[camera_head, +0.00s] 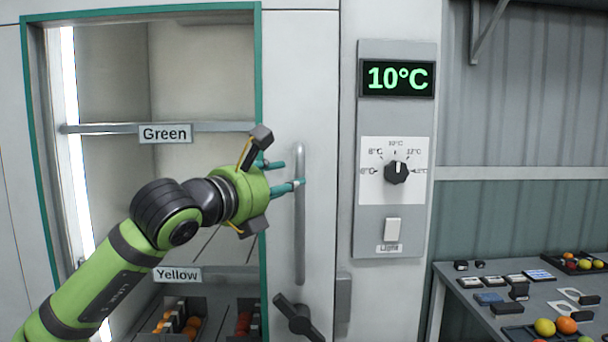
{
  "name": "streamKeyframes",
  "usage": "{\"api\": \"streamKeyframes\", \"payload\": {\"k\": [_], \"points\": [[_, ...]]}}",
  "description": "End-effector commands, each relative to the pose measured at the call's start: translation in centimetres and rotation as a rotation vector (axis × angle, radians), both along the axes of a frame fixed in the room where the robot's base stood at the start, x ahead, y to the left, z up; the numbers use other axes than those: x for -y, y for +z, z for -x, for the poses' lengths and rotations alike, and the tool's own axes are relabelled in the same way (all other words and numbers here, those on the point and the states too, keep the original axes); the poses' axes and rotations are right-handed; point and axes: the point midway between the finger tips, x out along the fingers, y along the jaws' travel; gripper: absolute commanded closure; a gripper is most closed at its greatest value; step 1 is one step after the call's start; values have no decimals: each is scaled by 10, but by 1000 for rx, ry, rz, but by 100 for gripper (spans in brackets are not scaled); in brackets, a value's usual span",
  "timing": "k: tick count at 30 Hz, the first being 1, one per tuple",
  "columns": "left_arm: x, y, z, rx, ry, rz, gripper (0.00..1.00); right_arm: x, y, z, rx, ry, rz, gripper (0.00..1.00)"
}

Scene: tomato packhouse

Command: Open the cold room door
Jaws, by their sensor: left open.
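The white cold room door (318,90) has a tall vertical grey bar handle (300,240). Beside the handle is a teal-edged window or opening, through which shelves show. I cannot tell whether glass covers it. My left gripper (287,175) comes in from the left, green with teal fingertips. It is open, with its fingertips at the upper part of the handle. One fingertip overlaps the bar in the picture; I cannot tell whether it touches. A dark lever (298,318) sits below the handle. My right gripper is not in view.
Shelves labelled Green (165,133) and Yellow (177,275) show inside, with trays of produce low down. A control panel (394,225) reading 10°C, with a dial and light switch, is right of the door. A grey table (455,300) with small items stands far right.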

Motion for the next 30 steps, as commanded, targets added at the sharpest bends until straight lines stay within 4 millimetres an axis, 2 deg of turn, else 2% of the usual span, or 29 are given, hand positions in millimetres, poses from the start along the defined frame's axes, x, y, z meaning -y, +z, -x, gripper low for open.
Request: {"api": "streamKeyframes", "payload": {"k": [1,3,9,19,20,21,22,23,30], "points": [[6,5,-7,-4,-2,0,57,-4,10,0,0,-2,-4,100],[12,5,-17,-4,-1,0,57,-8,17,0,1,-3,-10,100],[24,2,-35,-3,-3,1,57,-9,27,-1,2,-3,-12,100],[26,0,-39,-1,-3,2,57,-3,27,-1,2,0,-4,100],[26,0,-39,-1,-3,2,65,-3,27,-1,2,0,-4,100],[26,0,-38,-1,-3,2,81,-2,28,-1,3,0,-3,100],[26,0,-38,-1,-3,2,93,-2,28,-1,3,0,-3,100],[26,0,-38,-1,-3,2,100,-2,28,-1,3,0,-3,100],[24,-1,-39,-2,-3,2,100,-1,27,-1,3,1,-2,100]]}}
